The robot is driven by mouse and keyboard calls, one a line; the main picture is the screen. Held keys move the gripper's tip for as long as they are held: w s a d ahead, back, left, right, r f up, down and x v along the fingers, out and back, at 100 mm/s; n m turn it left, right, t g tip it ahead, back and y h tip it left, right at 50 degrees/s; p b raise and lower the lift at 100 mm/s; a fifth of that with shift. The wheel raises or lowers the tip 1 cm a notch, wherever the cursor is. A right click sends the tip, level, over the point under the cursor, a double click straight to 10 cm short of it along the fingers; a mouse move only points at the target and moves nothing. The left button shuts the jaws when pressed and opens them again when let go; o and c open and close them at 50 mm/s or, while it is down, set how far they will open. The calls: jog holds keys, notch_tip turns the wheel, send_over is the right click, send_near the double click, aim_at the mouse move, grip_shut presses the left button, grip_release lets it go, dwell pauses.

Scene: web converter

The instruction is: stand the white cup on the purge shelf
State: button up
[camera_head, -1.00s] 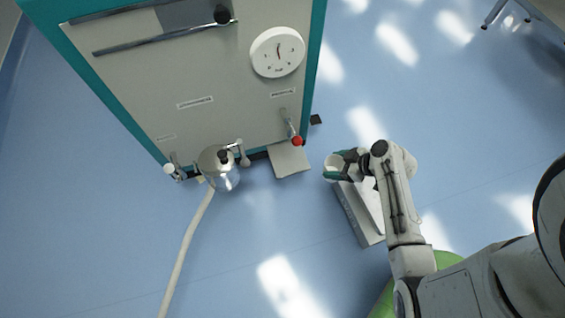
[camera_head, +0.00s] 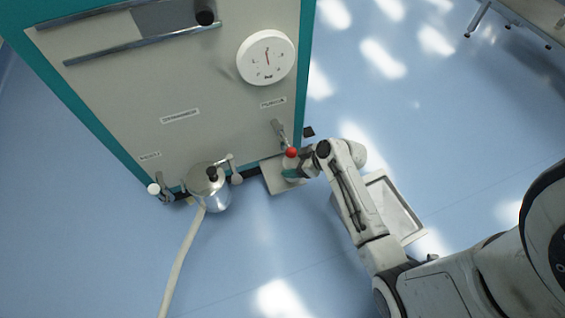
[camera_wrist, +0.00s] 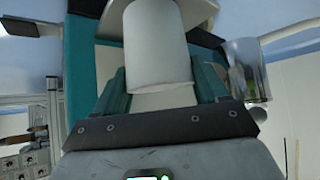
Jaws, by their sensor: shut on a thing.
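The purge shelf (camera_head: 282,184) is a small pale plate at the foot of the machine, below the red-knobbed valve. My gripper (camera_head: 293,174) is over this shelf, under the red knob. In the wrist view my gripper (camera_wrist: 160,92) has its teal fingers on either side of the white cup (camera_wrist: 155,45), shut on it. The cup looks upright. In the head view the cup (camera_head: 289,163) is mostly hidden by the knob and gripper. I cannot tell whether its base touches the shelf.
The red valve knob (camera_head: 291,152) is very close to the cup. A steel vessel (camera_head: 208,186) with a pale hose (camera_head: 182,250) stands left of the shelf. A grey tray (camera_head: 398,207) lies under my arm. Blue floor in front is clear.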

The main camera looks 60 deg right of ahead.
aim_at(284, 161)
jog(key=shift+w+a, duration=0.1)
jog(key=shift+w, duration=0.45)
jog(key=w, duration=0.1)
jog(key=w+f+b, duration=0.1)
jog(key=w+b, duration=0.1)
jog(key=shift+a+f, duration=0.15)
jog(key=shift+a, duration=0.15)
jog(key=shift+f, duration=0.1)
jog(key=shift+f, duration=0.15)
jog(key=o, duration=1.1)
